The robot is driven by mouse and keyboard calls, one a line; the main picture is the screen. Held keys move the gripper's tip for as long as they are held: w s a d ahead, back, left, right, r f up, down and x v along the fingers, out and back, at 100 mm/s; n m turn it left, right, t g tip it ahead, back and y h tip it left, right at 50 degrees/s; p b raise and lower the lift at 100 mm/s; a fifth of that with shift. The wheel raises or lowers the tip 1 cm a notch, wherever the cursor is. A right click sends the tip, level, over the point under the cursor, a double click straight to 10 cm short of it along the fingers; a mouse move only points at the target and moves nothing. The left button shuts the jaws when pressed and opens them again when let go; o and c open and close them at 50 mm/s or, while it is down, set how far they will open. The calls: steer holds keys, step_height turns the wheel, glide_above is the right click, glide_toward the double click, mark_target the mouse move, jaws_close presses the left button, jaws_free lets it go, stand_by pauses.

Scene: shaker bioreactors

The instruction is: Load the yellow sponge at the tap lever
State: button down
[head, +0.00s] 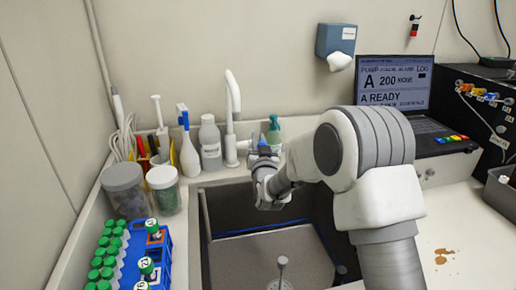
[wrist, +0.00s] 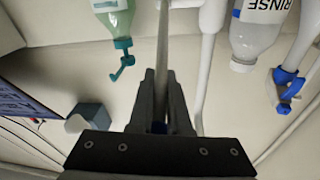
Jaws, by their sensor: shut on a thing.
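My gripper (head: 264,152) is at the back of the sink, right beside the white tap (head: 231,110). In the wrist view my gripper (wrist: 160,85) is shut on a slim grey rod (wrist: 163,35), which looks like the tap lever. The rod runs from between the fingers to the frame's top edge. The white tap pipe (wrist: 211,55) stands just right of it. A small blue patch shows between the finger bases; I cannot tell what it is. I cannot make out a yellow sponge in either view.
The sink (head: 265,245) lies below my arm. A green soap bottle (head: 274,130) and rinse bottle (head: 210,140) stand close to the tap. A blue tube rack (head: 158,262) and jars (head: 125,192) are left. A laptop (head: 395,85) stands right.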

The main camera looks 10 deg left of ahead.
steer(key=shift+s+d+f+t+b, duration=0.15)
steer(key=shift+f+t+b, duration=0.25)
steer(key=shift+b, duration=0.55)
steer(key=c, duration=0.9)
jaws_free()
steer(key=shift+o, duration=0.2)
steer(key=shift+s, duration=0.15)
steer(key=v, duration=1.7)
steer(key=shift+r+b, duration=0.2)
steer(key=shift+b, duration=0.15)
steer(key=shift+s+d, duration=0.1)
